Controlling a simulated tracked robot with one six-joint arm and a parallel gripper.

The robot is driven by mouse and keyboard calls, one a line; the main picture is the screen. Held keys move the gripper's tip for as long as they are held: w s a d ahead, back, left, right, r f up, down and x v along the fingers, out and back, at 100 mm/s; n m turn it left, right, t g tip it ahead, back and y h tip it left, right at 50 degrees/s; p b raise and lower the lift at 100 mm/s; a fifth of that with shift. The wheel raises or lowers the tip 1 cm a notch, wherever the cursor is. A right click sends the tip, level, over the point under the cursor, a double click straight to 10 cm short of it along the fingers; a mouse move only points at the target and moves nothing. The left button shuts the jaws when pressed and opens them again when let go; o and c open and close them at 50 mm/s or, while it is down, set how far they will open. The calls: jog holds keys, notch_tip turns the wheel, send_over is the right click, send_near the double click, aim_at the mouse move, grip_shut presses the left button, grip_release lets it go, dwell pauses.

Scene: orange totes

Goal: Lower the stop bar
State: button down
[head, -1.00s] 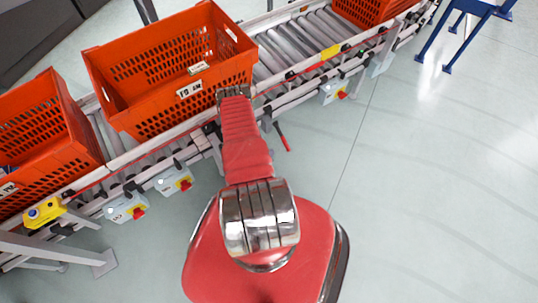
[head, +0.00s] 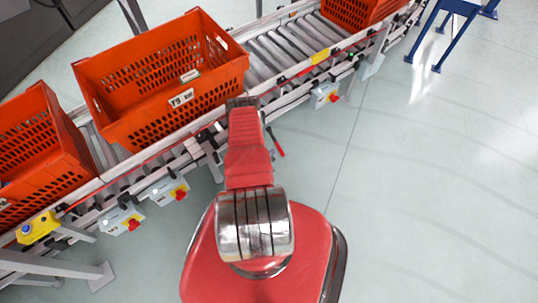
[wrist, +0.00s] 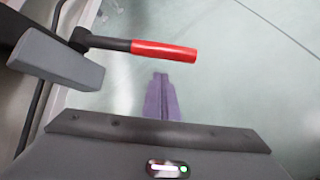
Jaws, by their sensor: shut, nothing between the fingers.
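A lever with a red grip and dark shaft (wrist: 165,50) sticks out to the right from a grey bracket (wrist: 60,62) in the wrist view. In the head view its red grip (head: 275,142) shows beside the conveyor's near side, just right of my arm. My gripper (wrist: 162,78) is shut and empty; its purple fingers point forward just below the red grip in the wrist picture, and I cannot tell how far apart they are in depth. In the head view my arm hides the fingers. I cannot make out a separate stop bar.
The roller conveyor (head: 277,52) runs diagonally with a large orange tote (head: 160,70) left of my arm, another tote (head: 40,150) at far left and one (head: 352,12) farther up. Switch boxes (head: 168,188) line the near side. A blue stand (head: 447,33) is top right; floor right is clear.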

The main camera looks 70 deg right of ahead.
jog(key=shift+s+r, duration=0.75)
jog(key=shift+r, duration=0.1)
jog(key=shift+w+r, duration=0.1)
